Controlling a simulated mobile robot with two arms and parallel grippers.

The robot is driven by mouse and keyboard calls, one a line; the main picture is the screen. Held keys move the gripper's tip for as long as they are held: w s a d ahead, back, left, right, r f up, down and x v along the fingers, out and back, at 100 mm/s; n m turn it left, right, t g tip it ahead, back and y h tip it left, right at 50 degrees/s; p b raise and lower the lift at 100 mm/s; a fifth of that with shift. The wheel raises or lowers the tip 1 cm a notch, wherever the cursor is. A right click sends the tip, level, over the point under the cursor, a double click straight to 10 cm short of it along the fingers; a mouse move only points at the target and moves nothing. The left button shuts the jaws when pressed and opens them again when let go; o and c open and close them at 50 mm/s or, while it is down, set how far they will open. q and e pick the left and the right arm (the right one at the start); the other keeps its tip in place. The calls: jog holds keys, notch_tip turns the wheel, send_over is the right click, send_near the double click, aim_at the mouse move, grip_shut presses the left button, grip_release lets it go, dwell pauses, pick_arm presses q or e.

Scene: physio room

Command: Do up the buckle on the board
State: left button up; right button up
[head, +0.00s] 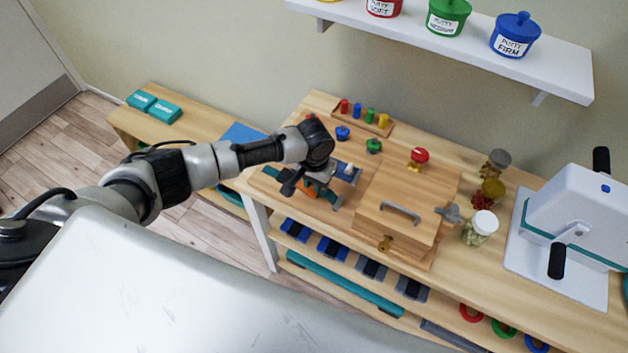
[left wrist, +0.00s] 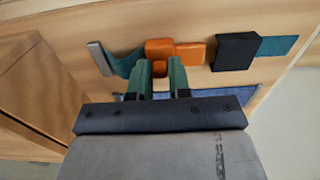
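The buckle's orange half (left wrist: 160,48) is on a teal strap (left wrist: 122,63) that bows from a grey metal bar (left wrist: 101,58). Its orange tongue points at the black half (left wrist: 235,52), with a small gap between; they look apart. The black half has its own teal strap (left wrist: 277,46). In the head view the orange half (head: 308,189) is partly hidden by my left gripper (head: 311,178). In the left wrist view its two fingers (left wrist: 161,78) stand on both sides of an orange part and appear shut on it. My right gripper is not in view.
A wooden box with a grey handle (head: 400,211) stands right of the buckle. Pegs in a wooden strip (head: 376,126) and coloured knobs (head: 342,132) are behind. A glass jar (head: 480,229) and a white crank machine (head: 575,225) stand farther right.

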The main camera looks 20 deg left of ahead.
aim_at(299, 182)
pick_arm(q)
grip_shut()
jog(key=a, duration=0.3)
jog(key=a+p, duration=0.1)
jog(key=shift+w+a, duration=0.35)
jog(key=shift+a, duration=0.05)
jog(key=shift+d, duration=0.1)
jog(key=shift+o, duration=0.9)
grip_release()
jog(key=o, duration=0.3)
jog(key=shift+o, duration=0.2)
